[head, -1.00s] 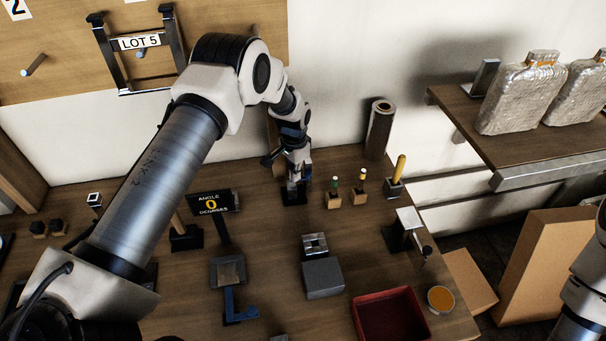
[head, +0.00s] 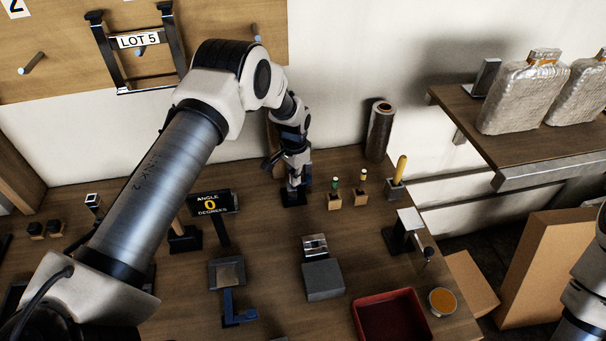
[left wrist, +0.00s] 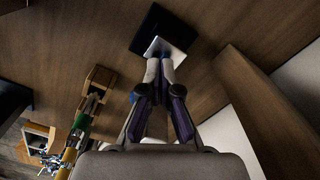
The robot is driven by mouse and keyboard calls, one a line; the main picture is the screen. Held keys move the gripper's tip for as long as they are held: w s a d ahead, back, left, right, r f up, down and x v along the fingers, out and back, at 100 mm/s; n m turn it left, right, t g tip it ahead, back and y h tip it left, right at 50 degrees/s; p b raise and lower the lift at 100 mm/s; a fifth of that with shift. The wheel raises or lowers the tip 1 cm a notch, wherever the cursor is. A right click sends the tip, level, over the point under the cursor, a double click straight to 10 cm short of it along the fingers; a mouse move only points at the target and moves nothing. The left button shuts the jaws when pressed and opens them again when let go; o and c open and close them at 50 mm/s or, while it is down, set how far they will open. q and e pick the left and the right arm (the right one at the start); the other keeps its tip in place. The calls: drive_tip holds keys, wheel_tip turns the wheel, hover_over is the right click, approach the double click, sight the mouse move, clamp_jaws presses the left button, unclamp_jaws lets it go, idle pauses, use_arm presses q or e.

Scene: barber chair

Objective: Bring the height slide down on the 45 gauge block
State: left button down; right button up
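The height stand has a black base (head: 293,199) at the back of the table. It also shows in the left wrist view (left wrist: 181,33), with a pale metal post (left wrist: 158,46) on it. My left gripper (head: 298,188) is over this base, pointing down. In the left wrist view its fingertips (left wrist: 160,70) are close together at the post, with a little blue between them. They look shut on the height slide, which they mostly hide. I cannot make out the 45 gauge block or any contact with it. My right gripper is out of view; only part of that arm shows.
Small wooden holders with green (head: 335,198) and yellow (head: 361,190) pegs stand just right of the base. A dark roll (head: 379,130) stands behind them. Bare wood surrounds the stand.

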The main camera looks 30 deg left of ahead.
use_arm(q)
wheel_tip(320, 180, up, 8)
drive_tip(key=p, duration=0.4)
drive_tip(key=shift+p, duration=0.35)
